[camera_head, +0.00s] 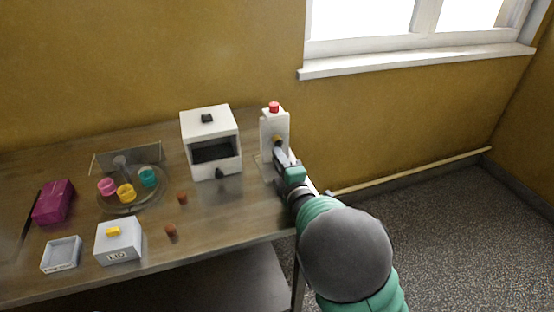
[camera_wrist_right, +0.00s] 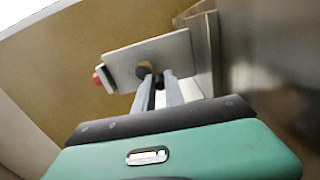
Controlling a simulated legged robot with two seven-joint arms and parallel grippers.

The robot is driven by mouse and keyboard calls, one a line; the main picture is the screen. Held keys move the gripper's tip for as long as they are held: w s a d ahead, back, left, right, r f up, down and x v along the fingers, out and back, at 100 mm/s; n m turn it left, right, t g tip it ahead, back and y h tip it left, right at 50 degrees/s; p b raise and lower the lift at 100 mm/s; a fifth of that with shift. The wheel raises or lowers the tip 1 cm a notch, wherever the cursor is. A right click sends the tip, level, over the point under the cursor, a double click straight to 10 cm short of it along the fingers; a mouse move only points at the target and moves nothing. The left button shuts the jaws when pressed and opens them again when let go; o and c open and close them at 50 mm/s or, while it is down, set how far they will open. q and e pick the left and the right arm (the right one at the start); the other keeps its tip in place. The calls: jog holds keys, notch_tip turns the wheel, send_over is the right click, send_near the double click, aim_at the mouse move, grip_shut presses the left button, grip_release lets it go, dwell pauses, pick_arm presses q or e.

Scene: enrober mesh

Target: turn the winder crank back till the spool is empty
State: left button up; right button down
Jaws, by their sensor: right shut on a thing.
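The winder appears as a white upright unit (camera_head: 267,125) with a red cap on top, at the right end of the table. In the right wrist view its pale plate (camera_wrist_right: 172,52) is tilted, with the red cap at the left. My right gripper (camera_head: 279,150) reaches its front face and is shut on the crank's small round knob (camera_wrist_right: 144,69). The knob is partly hidden by the fingers, and the rest of the crank cannot be made out. I cannot make out a spool or any wound material. My left gripper is not in view.
A white box machine (camera_head: 209,124) with a dark opening stands left of the winder. Further left are a round tray (camera_head: 150,199) with coloured cups, a magenta block (camera_head: 54,202), a lidded box (camera_head: 118,241) and an open tray (camera_head: 61,255). Two brown pieces lie nearby.

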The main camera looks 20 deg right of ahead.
jog(key=n, duration=0.3)
jog(key=f+n, duration=0.1)
jog(key=shift+s+d+f+n, duration=0.1)
jog(key=shift+d+n, duration=0.25)
jog(key=shift+n, duration=0.05)
dwell(0.4)
jog(key=c, duration=1.5)
grip_release()
jog(key=shift+c, duration=0.2)
jog(key=shift+o, duration=0.7)
jog(key=shift+r, duration=0.2)
jog(key=shift+d, duration=0.1)
